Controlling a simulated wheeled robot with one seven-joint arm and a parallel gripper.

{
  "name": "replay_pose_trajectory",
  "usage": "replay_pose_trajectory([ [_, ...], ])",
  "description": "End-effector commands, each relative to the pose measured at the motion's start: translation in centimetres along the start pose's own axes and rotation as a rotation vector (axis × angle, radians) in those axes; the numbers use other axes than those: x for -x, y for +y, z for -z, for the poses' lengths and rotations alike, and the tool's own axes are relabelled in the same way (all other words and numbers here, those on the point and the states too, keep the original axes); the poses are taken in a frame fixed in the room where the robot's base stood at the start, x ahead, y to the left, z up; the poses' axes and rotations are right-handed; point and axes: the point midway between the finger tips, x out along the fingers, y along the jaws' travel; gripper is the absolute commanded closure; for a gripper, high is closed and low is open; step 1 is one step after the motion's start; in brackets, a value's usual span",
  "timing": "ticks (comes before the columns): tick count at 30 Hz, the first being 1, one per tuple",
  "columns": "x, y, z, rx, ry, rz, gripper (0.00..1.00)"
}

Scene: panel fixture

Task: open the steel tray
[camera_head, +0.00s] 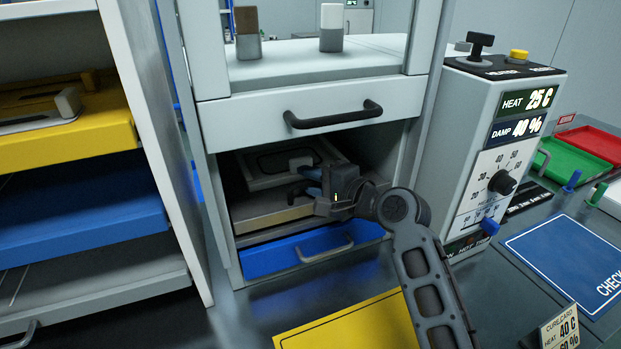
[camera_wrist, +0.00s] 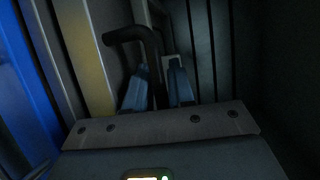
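Inside the open bay of the white cabinet, a grey tray (camera_head: 262,219) with a tan-lit front edge sits above a blue tray (camera_head: 272,261). I cannot tell for certain that this grey one is the steel tray. My gripper (camera_head: 312,183) is at the bay's right side, in front of the grey tray. In the wrist view, a dark bent handle bar (camera_wrist: 133,34) runs down between the two blue fingertips (camera_wrist: 159,88). The fingers stand apart around the bar, with no clear grip on it. My gripper partly hides the tray front in the head view.
A white drawer with a black handle (camera_head: 335,115) is just above the bay. A left shelf holds yellow (camera_head: 60,145), blue (camera_head: 75,215) and grey (camera_head: 95,287) trays. A control box (camera_head: 500,140) stands close on the right. A yellow mat (camera_head: 345,325) lies in front.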

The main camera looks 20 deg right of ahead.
Motion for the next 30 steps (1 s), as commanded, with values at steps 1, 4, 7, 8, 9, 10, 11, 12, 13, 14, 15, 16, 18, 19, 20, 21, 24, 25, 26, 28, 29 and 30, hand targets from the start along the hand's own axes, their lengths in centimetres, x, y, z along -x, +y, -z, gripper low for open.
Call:
replay_pose_trajectory([
  [1, -0.01, 0.01, -0.01, 0.000, 0.000, 0.000, 0.77],
  [4, 0.01, 0.01, -0.01, 0.000, 0.000, 0.000, 0.77],
  [7, 0.02, 0.02, -0.01, 0.000, 0.000, 0.000, 0.85],
  [8, 0.03, 0.02, 0.00, 0.000, 0.000, 0.000, 0.88],
  [9, 0.03, 0.03, -0.01, 0.000, 0.000, 0.000, 0.92],
  [10, 0.03, 0.03, 0.00, 0.000, 0.000, 0.000, 0.95],
  [11, 0.04, 0.03, 0.00, 0.000, 0.000, 0.000, 0.98],
  [12, 0.04, 0.04, 0.00, 0.000, 0.000, -0.001, 1.00],
  [13, 0.04, 0.04, 0.00, 0.000, 0.000, -0.001, 1.00],
  [14, 0.04, 0.04, 0.00, 0.000, 0.000, -0.001, 1.00],
  [15, 0.05, 0.04, 0.00, 0.000, 0.000, -0.001, 1.00],
  [16, 0.05, 0.05, 0.00, 0.000, 0.000, -0.001, 1.00],
  [18, 0.05, 0.05, 0.00, 0.000, 0.000, -0.001, 1.00],
  [19, 0.05, 0.05, 0.00, 0.000, 0.000, -0.001, 1.00],
  [20, 0.05, 0.06, 0.00, 0.000, 0.000, -0.001, 1.00],
  [21, 0.05, 0.06, 0.01, 0.000, 0.000, -0.001, 1.00],
  [24, 0.06, 0.07, 0.01, 0.000, 0.000, -0.001, 1.00],
  [25, 0.06, 0.07, 0.02, 0.000, 0.000, -0.001, 1.00],
  [26, 0.07, 0.08, 0.04, 0.000, 0.000, -0.001, 1.00],
  [28, 0.13, 0.10, 0.20, 0.000, 0.001, -0.001, 1.00],
  [29, 0.18, 0.11, 0.33, -0.001, 0.001, -0.001, 1.00],
  [30, 0.27, 0.13, 0.57, -0.001, 0.002, -0.002, 1.00],
])
